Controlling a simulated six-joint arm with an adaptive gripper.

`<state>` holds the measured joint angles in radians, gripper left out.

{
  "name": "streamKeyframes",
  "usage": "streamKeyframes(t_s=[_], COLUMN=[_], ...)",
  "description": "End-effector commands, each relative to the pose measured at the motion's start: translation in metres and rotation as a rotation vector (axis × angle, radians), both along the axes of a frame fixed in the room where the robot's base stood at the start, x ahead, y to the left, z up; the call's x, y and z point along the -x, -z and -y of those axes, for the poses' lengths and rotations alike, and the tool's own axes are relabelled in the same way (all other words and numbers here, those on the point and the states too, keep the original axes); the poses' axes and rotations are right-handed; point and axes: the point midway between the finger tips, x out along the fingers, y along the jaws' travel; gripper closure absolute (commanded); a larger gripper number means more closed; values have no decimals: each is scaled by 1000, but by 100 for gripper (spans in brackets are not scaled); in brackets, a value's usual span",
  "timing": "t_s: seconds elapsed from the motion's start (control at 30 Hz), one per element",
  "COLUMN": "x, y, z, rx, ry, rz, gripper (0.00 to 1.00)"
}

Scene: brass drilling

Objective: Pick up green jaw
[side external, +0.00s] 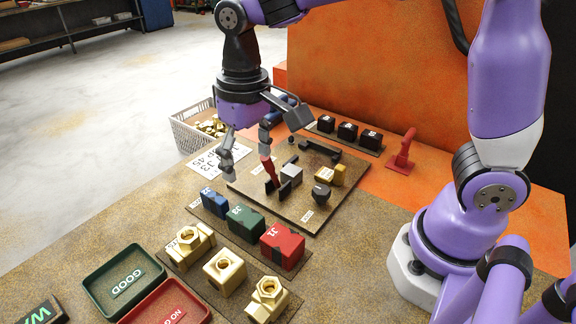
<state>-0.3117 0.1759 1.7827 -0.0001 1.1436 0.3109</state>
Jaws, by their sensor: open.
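The green jaw (245,224) is a dark green block with a pale mark. It sits in the middle of a row on a brown plate, between the smaller blue jaw (214,203) and the larger red jaw (283,246). My gripper (246,155) points down, open, with nothing visible between its fingers. It is behind and above the jaw row, near the left edge of the fixture board, and apart from the green jaw.
The fixture board (236,186) carries a red-handled clamp and blocks. Brass fittings (224,272) stand in front of the jaws. A green GOOD tray (96,291) and red tray (160,312) lie front left. Black blocks (347,132), a red stand (402,152) and a white basket (188,138) are behind.

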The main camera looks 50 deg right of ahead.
Motion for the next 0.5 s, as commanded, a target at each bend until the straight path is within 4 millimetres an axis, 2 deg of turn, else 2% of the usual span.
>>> streamKeyframes(t_s=[0.13,0.4,0.5], x=[-5,-5,-5], y=[12,53,62], z=[-10,-11,-12], rx=[12,14,13], ry=[0,1,1], rz=[-36,-42,-41], gripper=[19,19,19])
